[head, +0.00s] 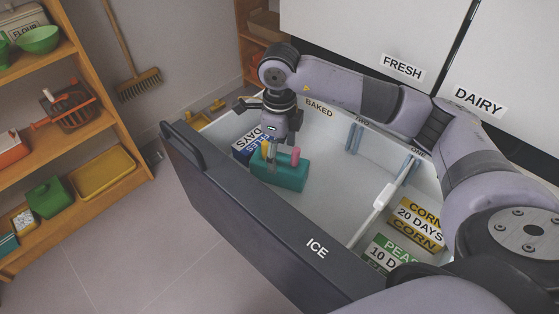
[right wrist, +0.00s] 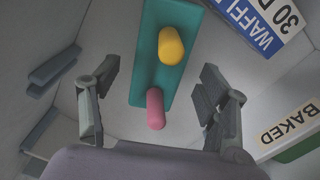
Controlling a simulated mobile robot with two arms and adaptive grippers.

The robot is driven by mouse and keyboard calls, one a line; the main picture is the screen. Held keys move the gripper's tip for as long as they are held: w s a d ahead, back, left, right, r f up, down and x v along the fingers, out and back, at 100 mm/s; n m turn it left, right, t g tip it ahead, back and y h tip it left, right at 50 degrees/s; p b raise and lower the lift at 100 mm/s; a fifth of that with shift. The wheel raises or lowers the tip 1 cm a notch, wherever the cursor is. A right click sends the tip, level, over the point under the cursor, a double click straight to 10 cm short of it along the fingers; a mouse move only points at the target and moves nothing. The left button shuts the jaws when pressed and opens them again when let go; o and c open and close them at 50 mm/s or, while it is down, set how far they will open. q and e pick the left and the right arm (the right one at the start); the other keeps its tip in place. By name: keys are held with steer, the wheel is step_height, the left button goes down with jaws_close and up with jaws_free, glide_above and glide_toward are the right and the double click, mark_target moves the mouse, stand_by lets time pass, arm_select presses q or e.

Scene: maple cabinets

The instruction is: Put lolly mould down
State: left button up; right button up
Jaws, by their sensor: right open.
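The lolly mould (head: 281,172) is a teal block with a pink and a yellow handle on top. It sits in the left part of the open freezer drawer, next to a blue and white waffles box (head: 250,146). My right gripper (head: 270,158) points down just above the mould. In the right wrist view, the gripper (right wrist: 160,108) is open, with a finger on each side of the pink handle and clear gaps to both. The teal mould (right wrist: 150,80) lies beyond the fingers there. My left gripper is not in view.
The drawer front, marked ICE (head: 255,230), has a dark raised edge. A white divider (head: 371,215) crosses the drawer. Corn (head: 417,224) and peas (head: 391,256) boxes lie at the right. The drawer middle is clear. A wooden shelf (head: 95,120) stands at the left.

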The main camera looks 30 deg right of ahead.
mark_target(279, 161)
arm_select(q)
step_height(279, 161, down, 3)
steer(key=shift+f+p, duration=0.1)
steer(key=shift+p, duration=0.2)
arm_select(e)
step_height(279, 161, up, 6)
steer(key=shift+f, duration=0.1)
